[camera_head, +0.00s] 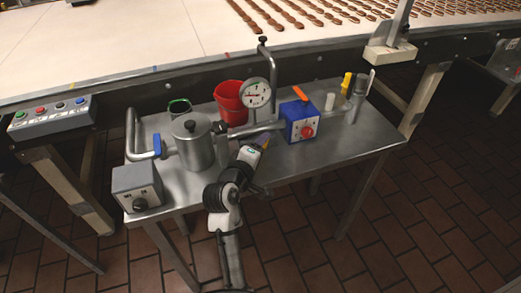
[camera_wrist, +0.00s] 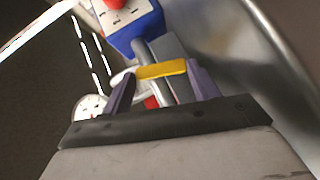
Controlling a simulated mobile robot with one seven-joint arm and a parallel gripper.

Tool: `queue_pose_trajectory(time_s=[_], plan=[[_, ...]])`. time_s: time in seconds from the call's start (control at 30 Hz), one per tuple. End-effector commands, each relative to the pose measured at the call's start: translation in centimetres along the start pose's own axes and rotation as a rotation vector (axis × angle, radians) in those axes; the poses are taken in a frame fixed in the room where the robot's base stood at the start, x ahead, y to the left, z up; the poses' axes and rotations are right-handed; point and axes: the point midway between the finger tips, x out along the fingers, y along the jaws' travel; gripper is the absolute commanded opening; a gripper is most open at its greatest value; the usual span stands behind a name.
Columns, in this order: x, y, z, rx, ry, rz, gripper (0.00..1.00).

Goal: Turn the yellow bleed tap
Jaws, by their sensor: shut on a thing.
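The yellow bleed tap (camera_wrist: 161,70) shows in the wrist view as a short yellow bar across a grey metal pipe (camera_wrist: 165,88). My gripper (camera_wrist: 158,84) has one dark purple finger at each end of the bar and is shut on it. In the head view my gripper (camera_head: 263,144) is low over the middle of the steel table (camera_head: 300,158), between the steel pot (camera_head: 196,150) and the blue box (camera_head: 300,122). A small bit of yellow shows at its fingertips there; the rest of the tap is hidden.
A red bucket (camera_head: 230,101) and a pressure gauge (camera_head: 257,93) stand behind my gripper. A grey switch box (camera_head: 137,187) and a blue-handled pipe (camera_head: 157,146) are at the left. A yellow-topped fitting (camera_head: 347,82) stands at the right. The conveyor (camera_head: 150,45) runs behind.

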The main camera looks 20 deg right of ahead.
Motion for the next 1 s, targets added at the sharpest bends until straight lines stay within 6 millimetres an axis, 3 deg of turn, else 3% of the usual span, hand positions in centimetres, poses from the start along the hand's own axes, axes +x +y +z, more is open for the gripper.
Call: queue_pose_trajectory(time_s=[0.47,0.5,0.63,1.0], plan=[[-0.04,0.05,-0.15,-0.007,0.004,0.010,0.37],[-0.03,0.05,-0.15,-0.007,0.003,0.010,0.65],[-0.02,-0.01,-0.10,-0.007,0.002,0.008,0.82],[0.04,-0.41,0.03,-0.011,-0.002,-0.001,0.82]])
